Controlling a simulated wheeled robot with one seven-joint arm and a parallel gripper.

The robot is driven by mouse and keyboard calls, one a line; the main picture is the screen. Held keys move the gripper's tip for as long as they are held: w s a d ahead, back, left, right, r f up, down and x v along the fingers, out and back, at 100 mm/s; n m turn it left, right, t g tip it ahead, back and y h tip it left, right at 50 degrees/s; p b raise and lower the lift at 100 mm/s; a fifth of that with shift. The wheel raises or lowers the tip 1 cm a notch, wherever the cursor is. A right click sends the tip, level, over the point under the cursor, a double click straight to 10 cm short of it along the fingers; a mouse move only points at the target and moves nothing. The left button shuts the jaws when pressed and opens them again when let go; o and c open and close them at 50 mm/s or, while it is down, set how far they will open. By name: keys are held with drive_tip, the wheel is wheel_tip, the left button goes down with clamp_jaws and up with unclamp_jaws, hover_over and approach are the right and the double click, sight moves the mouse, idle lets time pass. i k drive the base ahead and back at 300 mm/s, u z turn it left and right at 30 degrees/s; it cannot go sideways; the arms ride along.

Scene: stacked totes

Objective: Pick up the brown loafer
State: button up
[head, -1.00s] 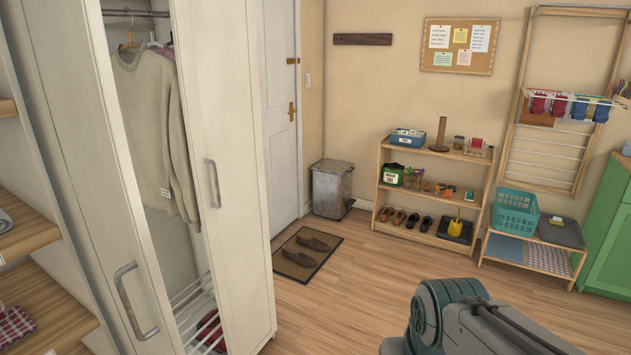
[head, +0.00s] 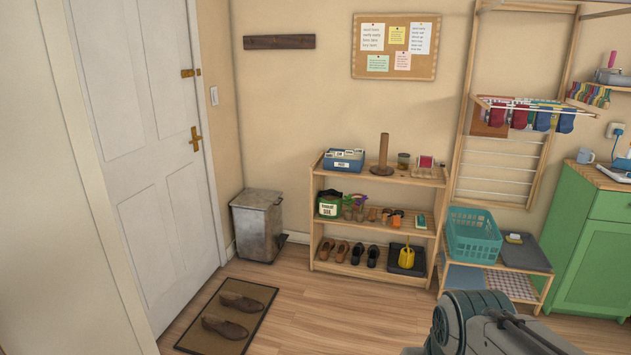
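Two brown slip-on shoes that look like loafers lie on a dark doormat (head: 262,293) by the door: the far loafer (head: 242,302) and the near loafer (head: 225,328). A pair of smaller brown shoes (head: 342,251) stands on the bottom tier of the wooden shelf (head: 318,228), left of a dark pair (head: 366,255). I cannot tell which brown shoe the task means. Part of my arm shows at the bottom right, well away from the shoes. My gripper is out of view.
A metal bin (head: 258,226) stands between the white door (head: 140,150) and the shelf. A teal basket (head: 474,238) sits on a low bench right of the shelf, before a green cabinet (head: 594,245). The wooden floor between mat and shelf is clear.

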sight(227, 298)
drive_tip(key=i, duration=1.6)
drive_tip(key=u, duration=0.9)
drive_tip(key=i, duration=1.7)
drive_tip(key=u, duration=0.75)
drive_tip(key=i, duration=0.3)
drive_tip(key=u, duration=0.3)
